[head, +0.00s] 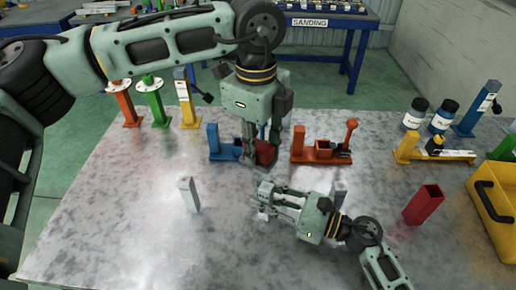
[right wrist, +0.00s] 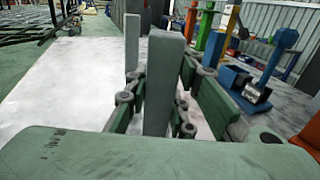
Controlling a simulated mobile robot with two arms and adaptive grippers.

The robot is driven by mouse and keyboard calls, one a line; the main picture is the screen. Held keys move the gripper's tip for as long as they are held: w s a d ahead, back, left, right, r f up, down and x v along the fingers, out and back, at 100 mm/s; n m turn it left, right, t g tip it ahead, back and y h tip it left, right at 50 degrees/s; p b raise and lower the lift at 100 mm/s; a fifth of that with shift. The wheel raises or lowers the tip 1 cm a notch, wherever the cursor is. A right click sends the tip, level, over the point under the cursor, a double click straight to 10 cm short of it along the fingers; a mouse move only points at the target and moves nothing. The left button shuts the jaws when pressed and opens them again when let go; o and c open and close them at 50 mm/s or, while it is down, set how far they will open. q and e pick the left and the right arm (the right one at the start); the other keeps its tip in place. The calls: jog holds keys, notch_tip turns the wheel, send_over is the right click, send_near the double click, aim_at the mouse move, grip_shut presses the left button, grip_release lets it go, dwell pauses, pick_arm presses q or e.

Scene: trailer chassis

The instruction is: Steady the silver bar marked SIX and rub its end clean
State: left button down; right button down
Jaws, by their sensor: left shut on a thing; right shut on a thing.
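A silver bar (right wrist: 165,85) stands upright between the fingers of my right gripper (right wrist: 160,105) in the right wrist view. In the head view my right gripper (head: 265,200) lies low over the table, shut on that bar, which is mostly hidden there. No SIX marking is legible. A second silver bar (head: 188,194) stands apart to the left; it also shows behind the held one in the right wrist view (right wrist: 132,40). My left gripper (head: 254,156) points down beside the blue clamp, shut on a dark red thing (head: 266,152), partly hidden.
A blue clamp (head: 224,150) and an orange clamp (head: 318,155) stand at the table's back. A red square tube (head: 424,203) and yellow bin (head: 493,208) are at the right. Another silver piece (head: 340,187) stands behind my right gripper. The left front table (head: 120,230) is clear.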

aim_at(257, 165)
pick_arm(q)
jog(key=shift+f, duration=2.85)
jog(key=shift+s+d+f, duration=0.2)
jog(key=shift+d+f, duration=0.15)
jog(key=shift+f, duration=0.2)
jog(key=shift+s+d+f, duration=0.15)
jog(key=shift+d+f, duration=0.2)
jog(key=shift+f, duration=0.15)
jog(key=shift+s+d, duration=0.25)
jog(key=shift+d, duration=0.3)
jog(key=shift+s+d, duration=0.2)
jog(key=shift+d, duration=0.35)
jog(key=shift+w+a+r, duration=0.25)
jog(key=shift+a+r, duration=0.35)
jog(key=shift+r, duration=0.75)
jog(key=shift+w+a+r, duration=0.3)
jog(key=shift+a+r, duration=0.3)
jog(key=shift+r, duration=0.75)
jog(key=shift+w+a+r, duration=0.25)
jog(key=shift+a+r, duration=0.35)
jog(key=shift+r, duration=0.75)
